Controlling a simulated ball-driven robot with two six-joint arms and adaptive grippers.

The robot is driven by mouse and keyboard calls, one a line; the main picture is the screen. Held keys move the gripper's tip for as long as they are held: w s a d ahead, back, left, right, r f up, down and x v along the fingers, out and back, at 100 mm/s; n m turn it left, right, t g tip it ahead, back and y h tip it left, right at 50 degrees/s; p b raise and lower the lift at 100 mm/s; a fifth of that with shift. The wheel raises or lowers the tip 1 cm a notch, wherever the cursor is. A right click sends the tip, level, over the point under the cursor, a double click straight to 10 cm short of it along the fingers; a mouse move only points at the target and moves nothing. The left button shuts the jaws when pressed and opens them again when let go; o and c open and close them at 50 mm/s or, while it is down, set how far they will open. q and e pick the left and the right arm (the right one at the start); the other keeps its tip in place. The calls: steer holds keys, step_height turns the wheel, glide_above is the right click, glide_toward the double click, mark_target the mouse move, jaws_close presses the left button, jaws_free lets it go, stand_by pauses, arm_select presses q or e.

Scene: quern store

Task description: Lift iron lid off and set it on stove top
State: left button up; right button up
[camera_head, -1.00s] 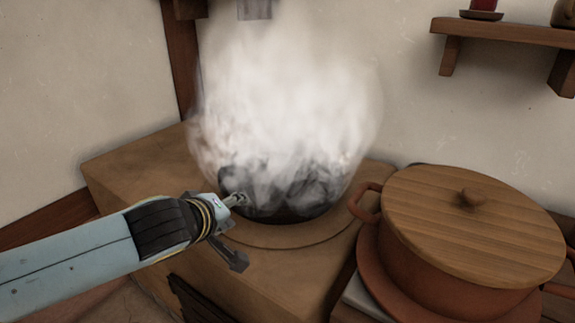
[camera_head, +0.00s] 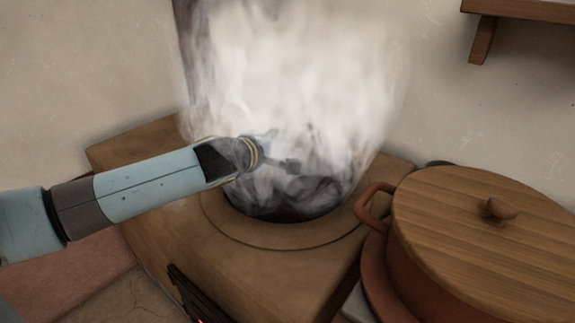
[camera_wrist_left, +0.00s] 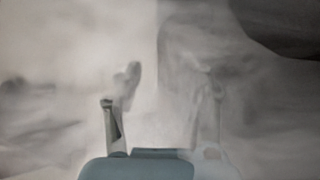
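The stove top (camera_head: 160,215) is a brown block with a round raised ring. A dark round shape (camera_head: 285,211) sits in that ring under thick pale smoke. I cannot tell whether it is the iron lid or an opening; no lid outline or handle is clear. My left gripper (camera_head: 282,150) is inside the smoke above the dark shape, partly veiled. In the left wrist view its fingers (camera_wrist_left: 161,112) stand apart, with only haze between them. The right finger is faint. My right gripper is not in view.
A terracotta pot (camera_head: 405,265) with a wooden lid (camera_head: 475,230) stands close at the right of the stove. A wooden shelf (camera_head: 525,10) is on the wall at upper right. The stove's front left top is bare. A small red glow (camera_head: 201,321) shows low at the stove front.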

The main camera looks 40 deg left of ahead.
mark_target(286, 144)
arm_select(q)
steer(key=x, duration=0.3)
steer(key=shift+w+f, duration=0.1)
steer(key=shift+f, duration=0.1)
jaws_close()
steer(key=shift+r, duration=0.1)
steer(key=shift+w+r, duration=0.1)
steer(key=shift+r, duration=0.05)
stand_by(0.3)
